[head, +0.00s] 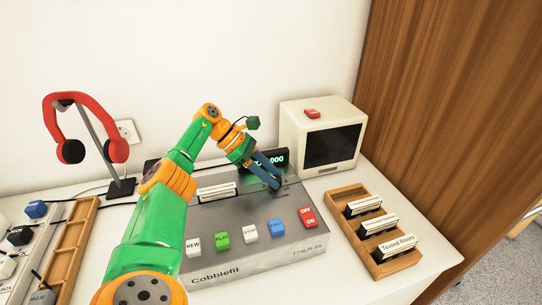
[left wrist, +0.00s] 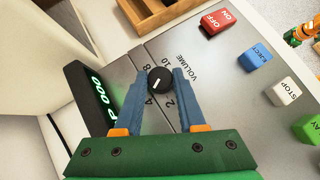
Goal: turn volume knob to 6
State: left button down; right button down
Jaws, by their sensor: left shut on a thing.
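The black volume knob (left wrist: 159,80) sits on the grey tape deck (head: 257,260), with numbers printed around it. Its white mark points to the lower left in the left wrist view, roughly toward the 4 or just past it; I cannot tell exactly. The 2, 4, 8 and 10 show; the 6 is hidden by a finger. My left gripper (left wrist: 159,84) is shut on the knob, one blue finger on each side. In the head view my left gripper (head: 272,181) reaches down to the deck's back right, hiding the knob. My right gripper is not in view.
A green-lit display (left wrist: 98,98) stands close beside the left gripper. A red ON/OFF switch (head: 307,217) and several coloured buttons line the deck's front. A small monitor (head: 290,130) stands behind, a wooden cassette rack (head: 371,255) to the right, red headphones (head: 50,112) at left.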

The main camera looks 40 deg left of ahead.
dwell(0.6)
pick_arm(q)
jog(key=c, duration=0.5)
grip_release()
jog(key=shift+r, duration=0.35)
notch_tip(320, 180, up, 3)
jog(key=shift+s+f, duration=0.1)
jog(key=shift+f, duration=0.1)
jog(key=s+d+r+b, duration=0.5)
jog(key=s+d+r, duration=0.4)
jog(key=s, duration=0.1)
jog(key=shift+s+d+r, duration=0.15)
jog(key=shift+r, duration=0.2)
